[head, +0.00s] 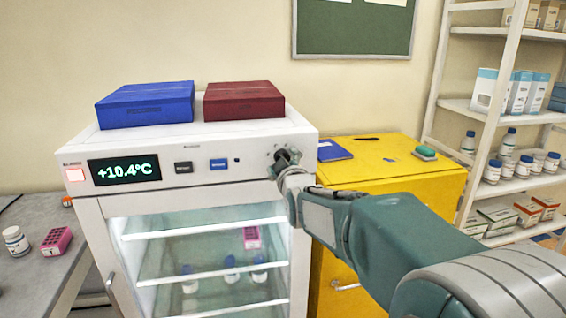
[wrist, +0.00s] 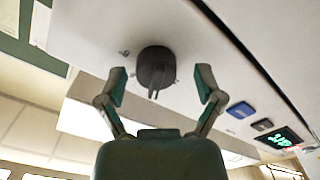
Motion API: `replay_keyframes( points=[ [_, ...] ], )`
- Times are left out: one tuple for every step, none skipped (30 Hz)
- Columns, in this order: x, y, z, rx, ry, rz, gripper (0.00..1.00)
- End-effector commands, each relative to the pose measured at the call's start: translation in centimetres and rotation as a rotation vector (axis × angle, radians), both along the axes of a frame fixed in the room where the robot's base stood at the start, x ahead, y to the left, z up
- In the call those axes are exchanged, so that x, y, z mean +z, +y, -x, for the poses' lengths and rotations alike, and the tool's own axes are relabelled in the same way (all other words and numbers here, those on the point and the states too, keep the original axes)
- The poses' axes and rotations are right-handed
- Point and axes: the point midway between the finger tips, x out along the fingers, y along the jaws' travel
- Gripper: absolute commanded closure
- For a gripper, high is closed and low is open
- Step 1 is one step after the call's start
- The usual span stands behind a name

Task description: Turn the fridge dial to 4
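The fridge (head: 203,205) is white with a glass door, and its display (head: 124,169) reads +10.4°C. The dark round dial (head: 287,158) is at the right of its front panel, partly covered by my gripper in the head view. In the wrist view the dial (wrist: 156,68) has a raised grip bar, and its scale is too small to read. My gripper (wrist: 161,87) is open, with one finger on each side of the dial. A gap shows between each finger and the dial. In the head view my gripper (head: 290,182) is in front of the panel's right end.
A blue box (head: 147,106) and a dark red box (head: 243,101) lie on the fridge top. A black button (head: 183,168) and a blue button (head: 219,164) are left of the dial. A yellow cabinet (head: 400,178) stands at the right, with shelves (head: 500,110) beyond.

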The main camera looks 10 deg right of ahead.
Motion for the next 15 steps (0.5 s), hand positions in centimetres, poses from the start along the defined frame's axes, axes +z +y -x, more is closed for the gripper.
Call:
replay_keyframes(
  points=[
    [0.0,0.0,0.0,0.000,0.000,0.000,0.14],
    [0.0,0.0,0.0,-0.001,0.000,0.000,0.14],
    [0.0,0.0,0.0,-0.001,0.000,-0.001,0.14],
    [0.0,0.0,0.0,-0.001,0.000,-0.001,0.14],
    [0.0,-0.1,0.0,-0.001,0.000,-0.001,0.14],
    [0.0,-0.1,0.0,-0.001,0.000,-0.001,0.14],
    [0.0,-0.1,0.1,-0.001,0.000,-0.001,0.14],
    [0.0,-0.1,0.3,-0.001,0.000,-0.001,0.14],
    [0.1,-0.1,0.5,-0.002,-0.001,-0.001,0.14],
    [0.1,-0.1,0.8,-0.002,-0.001,-0.001,0.14],
    [0.1,0.0,1.2,-0.001,-0.002,-0.001,0.14],
    [0.1,0.0,1.8,-0.001,-0.002,-0.001,0.14],
    [0.1,0.0,2.3,-0.001,-0.002,0.000,0.14],
    [0.1,0.0,2.9,-0.001,-0.002,0.000,0.14],
    [0.1,0.0,3.6,-0.001,-0.002,0.000,0.14]
  ],
)
